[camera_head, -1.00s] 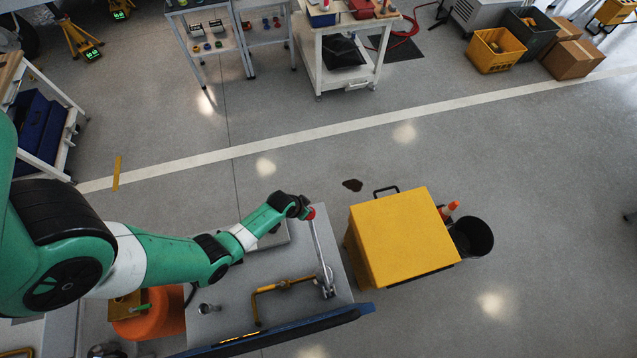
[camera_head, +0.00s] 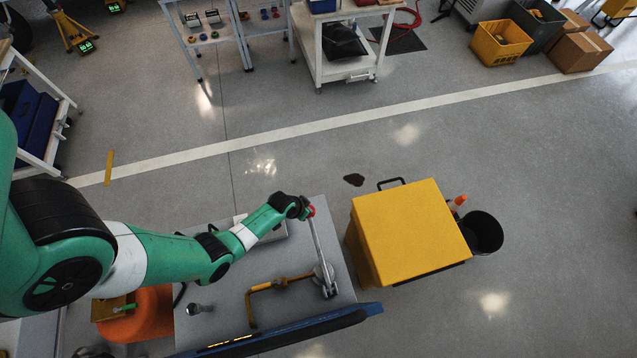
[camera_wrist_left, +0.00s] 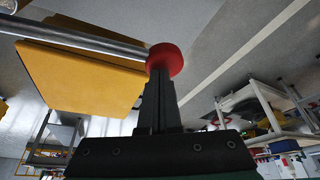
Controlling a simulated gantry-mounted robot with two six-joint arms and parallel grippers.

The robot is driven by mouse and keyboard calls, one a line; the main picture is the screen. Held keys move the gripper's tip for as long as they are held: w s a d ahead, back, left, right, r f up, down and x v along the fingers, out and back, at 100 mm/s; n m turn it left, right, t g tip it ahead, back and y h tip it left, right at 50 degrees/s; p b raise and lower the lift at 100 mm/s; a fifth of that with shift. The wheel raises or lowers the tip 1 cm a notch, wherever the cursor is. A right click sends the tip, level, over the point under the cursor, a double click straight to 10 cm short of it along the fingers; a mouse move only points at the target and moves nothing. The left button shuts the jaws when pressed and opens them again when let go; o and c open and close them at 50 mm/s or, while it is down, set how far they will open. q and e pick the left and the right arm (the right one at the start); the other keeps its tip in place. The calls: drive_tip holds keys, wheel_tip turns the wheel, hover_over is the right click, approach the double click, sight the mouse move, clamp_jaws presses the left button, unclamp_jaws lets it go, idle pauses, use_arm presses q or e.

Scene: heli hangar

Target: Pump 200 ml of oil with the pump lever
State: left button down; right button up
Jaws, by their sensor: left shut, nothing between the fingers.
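The pump lever (camera_head: 319,245) is a silver rod with a red knob (camera_head: 311,211) at its upper end. It rises from a fitting on the grey bench top, beside a yellow pipe (camera_head: 264,286). In the left wrist view the rod (camera_wrist_left: 95,40) runs in from the left to the red knob (camera_wrist_left: 165,60). My left gripper (camera_head: 305,209) is at the knob. In the wrist view its dark fingers (camera_wrist_left: 158,78) are shut together, with the knob just beyond their tips. I cannot tell whether they touch it. My right gripper is not in view. No oil level shows.
An orange tank (camera_head: 135,315) is left of the bench top. A blue-black rail (camera_head: 280,330) runs along the near edge. The floor beyond is mostly clear.

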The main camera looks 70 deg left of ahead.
use_arm(q)
wheel_tip(320, 180, down, 2)
drive_tip(key=shift+f+b, duration=0.2)
drive_tip(key=shift+b, duration=0.6)
wheel_tip(320, 180, up, 13)
drive_tip(key=p, duration=1.2)
wheel_tip(320, 180, down, 13)
drive_tip(key=b, duration=1.1)
drive_tip(key=shift+b, duration=0.35)
drive_tip(key=shift+r, duration=0.2)
wheel_tip(320, 180, up, 13)
drive_tip(key=p, duration=1.2)
drive_tip(key=shift+f+p, duration=0.2)
drive_tip(key=shift+p, duration=0.1)
drive_tip(key=shift+a, duration=0.1)
